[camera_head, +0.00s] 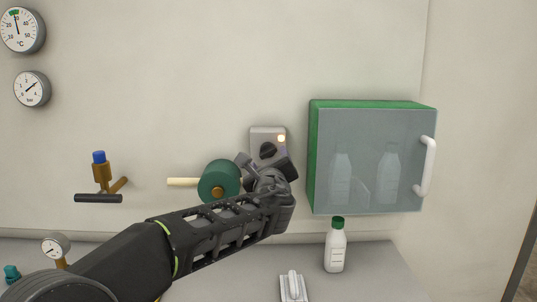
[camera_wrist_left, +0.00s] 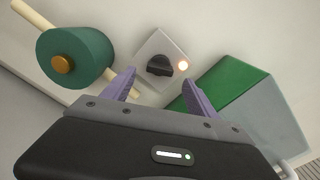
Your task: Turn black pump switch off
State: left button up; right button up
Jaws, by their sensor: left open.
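The black pump switch (camera_head: 268,150) is a rotary knob on a grey wall plate (camera_head: 262,132), with a lit orange-white lamp (camera_head: 282,138) at the plate's upper right. In the left wrist view the black knob (camera_wrist_left: 159,66) and glowing lamp (camera_wrist_left: 183,65) show clearly. My left gripper (camera_head: 264,163) is in front of the plate's lower part and hides some of it. In the left wrist view its purple fingers (camera_wrist_left: 158,88) are open, pointing toward the knob with one on each side below it. They appear apart from the knob. My right gripper is not in view.
A green wheel (camera_head: 218,180) with a cream rod is left of the switch. A green cabinet (camera_head: 312,155) with a glass door and bottles inside is close on the right. A white bottle with green cap (camera_head: 335,248) stands on the counter (camera_head: 375,270). A blue-handled valve (camera_head: 100,170) is far left.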

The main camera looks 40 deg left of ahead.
aim_at(269, 154)
pick_arm(q)
jog(key=p+x, duration=0.1)
jog(key=x, duration=0.3)
jog(key=shift+w+a, duration=0.15)
jog(key=shift+c, duration=0.5)
jog(key=c, duration=1.3)
jog(key=shift+o, duration=0.2)
